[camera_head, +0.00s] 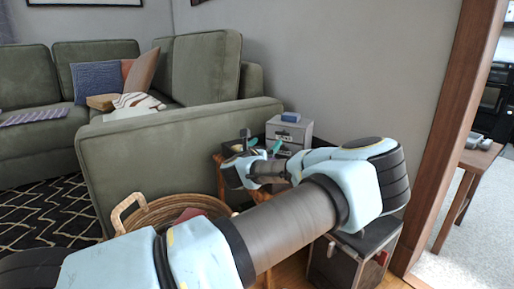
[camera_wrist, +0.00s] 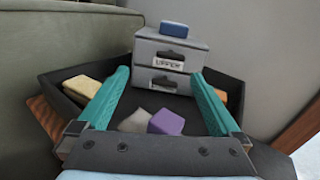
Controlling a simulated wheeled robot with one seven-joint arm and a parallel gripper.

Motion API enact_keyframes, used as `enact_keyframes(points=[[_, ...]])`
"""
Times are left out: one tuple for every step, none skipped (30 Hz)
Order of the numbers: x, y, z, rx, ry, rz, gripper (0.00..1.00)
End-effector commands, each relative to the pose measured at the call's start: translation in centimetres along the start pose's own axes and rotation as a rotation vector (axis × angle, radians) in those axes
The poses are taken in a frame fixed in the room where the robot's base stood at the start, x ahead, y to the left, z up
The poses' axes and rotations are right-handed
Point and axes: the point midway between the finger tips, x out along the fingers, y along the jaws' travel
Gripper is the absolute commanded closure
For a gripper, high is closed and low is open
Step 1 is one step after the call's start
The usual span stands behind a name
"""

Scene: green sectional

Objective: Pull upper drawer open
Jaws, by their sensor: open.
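A small grey two-drawer unit (camera_wrist: 145,62) stands at the back of a dark tray-topped side table, against the wall. Its upper drawer (camera_wrist: 170,58) has a label reading "UPPER" and a dark handle slot, and looks shut. The lower drawer (camera_wrist: 160,82) below it also looks shut. The unit shows in the head view (camera_head: 290,130), partly hidden by my arm. My gripper (camera_wrist: 162,72) has teal fingers, spread wide and empty, pointing at the unit from in front and apart from it. In the head view my gripper (camera_head: 261,148) is over the side table.
A blue block (camera_wrist: 175,29) lies on the unit. The tray (camera_wrist: 50,80) holds a yellow block (camera_wrist: 82,88), a purple block (camera_wrist: 166,122), a pale grey piece (camera_wrist: 134,121) and an orange item (camera_wrist: 221,96). A sofa (camera_head: 180,140) stands left; a wicker basket (camera_head: 160,212) is on the floor.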

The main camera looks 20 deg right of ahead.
Motion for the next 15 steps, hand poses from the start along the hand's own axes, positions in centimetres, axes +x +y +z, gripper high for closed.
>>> enact_keyframes(points=[[0.3,-1.6,-0.8,0.044,-0.006,-0.041,0.00],[0.4,-2.1,-0.8,0.061,-0.009,-0.056,0.00],[0.5,-2.6,-0.7,0.076,-0.013,-0.070,0.00],[0.7,-2.8,-0.7,0.084,-0.015,-0.076,0.00],[0.9,-2.9,-0.6,0.087,-0.016,-0.079,0.00],[1.2,-2.9,-0.6,0.088,-0.016,-0.079,0.00],[1.5,-2.9,-0.6,0.087,-0.016,-0.079,0.00],[1.9,-3.0,-0.6,0.085,-0.016,-0.079,0.00],[2.5,-3.0,-0.6,0.084,-0.016,-0.079,0.00],[3.0,-3.0,-0.6,0.084,-0.016,-0.079,0.00],[3.5,-3.0,-0.6,0.084,-0.016,-0.078,0.00],[4.3,-3.0,-0.6,0.083,-0.016,-0.077,0.00],[4.9,-3.1,-0.6,0.082,-0.016,-0.078,0.00],[5.5,-3.1,-0.6,0.082,-0.016,-0.077,0.00],[6.2,-3.2,-0.6,0.082,-0.016,-0.077,0.00]])
